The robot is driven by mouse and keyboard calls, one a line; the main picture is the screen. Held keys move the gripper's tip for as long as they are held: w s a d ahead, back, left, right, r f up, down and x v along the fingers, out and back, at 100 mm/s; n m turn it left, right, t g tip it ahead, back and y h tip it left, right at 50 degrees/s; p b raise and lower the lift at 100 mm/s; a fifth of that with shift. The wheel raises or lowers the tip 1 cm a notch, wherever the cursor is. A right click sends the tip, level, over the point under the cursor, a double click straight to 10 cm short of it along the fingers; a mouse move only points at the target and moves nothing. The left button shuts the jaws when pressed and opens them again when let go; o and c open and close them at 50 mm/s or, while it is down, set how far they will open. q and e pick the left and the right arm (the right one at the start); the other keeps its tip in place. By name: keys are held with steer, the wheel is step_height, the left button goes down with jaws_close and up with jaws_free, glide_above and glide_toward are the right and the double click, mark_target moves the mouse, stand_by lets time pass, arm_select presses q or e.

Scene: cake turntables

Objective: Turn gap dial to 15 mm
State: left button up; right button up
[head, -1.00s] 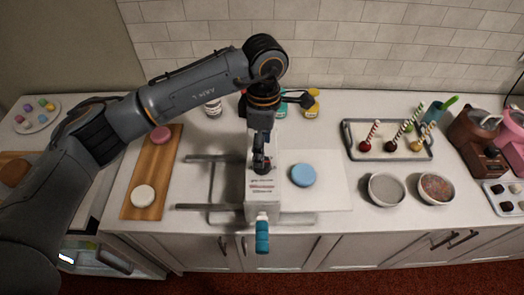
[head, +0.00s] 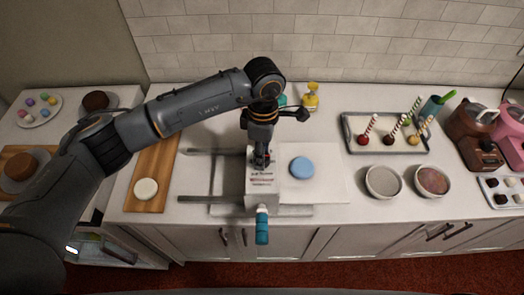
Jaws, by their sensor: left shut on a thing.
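The white sheeter-like machine (head: 265,185) stands at the middle of the counter, with small printed text on its top and a teal-handled crank (head: 262,226) at its front. A blue disc (head: 302,167) lies on its white right-hand bed (head: 325,183). My left gripper (head: 261,160) points down onto the top of the machine and is shut on a small part there, where the gap dial appears to be. The fingers hide the dial, so its setting cannot be read. My right gripper is not in view.
A wooden board (head: 158,165) with a cream disc (head: 146,189) lies left of the machine. A tray (head: 348,148) of cake pops and two bowls (head: 383,181) (head: 432,181) stand to the right. A yellow bottle (head: 311,98) stands behind.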

arm_select(q)
steer(key=shift+f+n+b, duration=0.15)
steer(key=shift+n+b, duration=0.25)
steer(key=shift+b, duration=0.45)
steer(key=n+b, duration=0.6)
steer(key=b, duration=0.2)
steer(key=shift+h, duration=0.3)
steer(key=shift+a+n+b, duration=0.1)
steer(key=shift+n+b, duration=0.9)
steer(key=shift+r, duration=0.2)
steer(key=o, duration=1.2)
steer(key=r, duration=1.2)
steer(key=shift+w+a, duration=0.2)
steer(key=shift+w, duration=0.15)
steer(key=shift+f, duration=0.1)
